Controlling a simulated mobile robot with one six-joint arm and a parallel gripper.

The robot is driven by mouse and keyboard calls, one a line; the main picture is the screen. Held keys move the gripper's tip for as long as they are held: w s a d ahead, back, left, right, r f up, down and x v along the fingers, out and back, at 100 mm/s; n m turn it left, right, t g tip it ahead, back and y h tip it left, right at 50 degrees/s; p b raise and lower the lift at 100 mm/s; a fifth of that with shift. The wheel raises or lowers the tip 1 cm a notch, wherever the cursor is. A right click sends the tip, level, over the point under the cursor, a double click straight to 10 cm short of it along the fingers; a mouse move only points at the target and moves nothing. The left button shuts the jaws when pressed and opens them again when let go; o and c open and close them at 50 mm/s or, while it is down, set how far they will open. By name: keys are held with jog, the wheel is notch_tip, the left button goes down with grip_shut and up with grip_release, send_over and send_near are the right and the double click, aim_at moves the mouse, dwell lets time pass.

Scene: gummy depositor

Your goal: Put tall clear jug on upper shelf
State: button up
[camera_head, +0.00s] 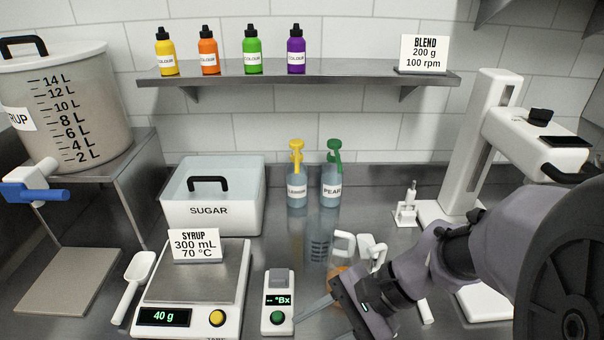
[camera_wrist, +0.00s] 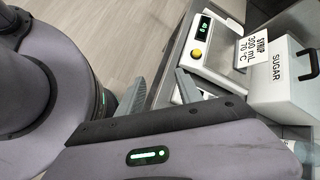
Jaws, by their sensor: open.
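A clear jug (camera_head: 319,250) with dark graduation marks stands on the counter in the head view, right of centre. It is hard to make out against the steel. A white handle and some orange-brown content show beside it, partly behind my gripper; I cannot tell whether they belong to the same jug. The upper shelf (camera_head: 350,79) is a steel wall shelf at the back. My gripper (camera_head: 312,308) is low at the front, pointing left, just in front of the jug area. In the wrist view its fingers (camera_wrist: 158,92) are apart with nothing between them.
Several colour bottles (camera_head: 252,52) stand on the shelf's left half and a BLEND card (camera_head: 424,53) at its right end; between them it is clear. A scale (camera_head: 190,285), °Bx meter (camera_head: 279,300), sugar bin (camera_head: 211,209), two pump bottles (camera_head: 330,188) and a white stand machine (camera_head: 475,150) surround the workspace.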

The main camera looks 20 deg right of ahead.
jog(key=w+d+f+m+t+y+b, duration=0.2)
jog(key=w+d+f+m+t+y, duration=0.1)
jog(key=d+f+m+t, duration=0.15)
jog(key=m+t+h+b, duration=0.2)
jog(key=m+t+h, duration=0.8)
jog(key=m, duration=0.7)
send_near(382, 265)
jog(key=shift+n+t+y, duration=0.25)
jog(key=shift+t+y, duration=0.25)
jog(key=shift+t, duration=0.05)
jog(key=w, duration=0.2)
jog(key=w+b, duration=0.1)
jog(key=w, duration=0.2)
jog(key=w+f, duration=0.1)
jog(key=w, duration=0.1)
jog(key=shift+w+a, duration=0.25)
jog(key=w, duration=0.4)
jog(key=w+a+b, duration=0.1)
jog(key=w, duration=0.1)
jog(key=shift+w, duration=0.2)
jog(key=shift+d, duration=0.1)
grip_shut()
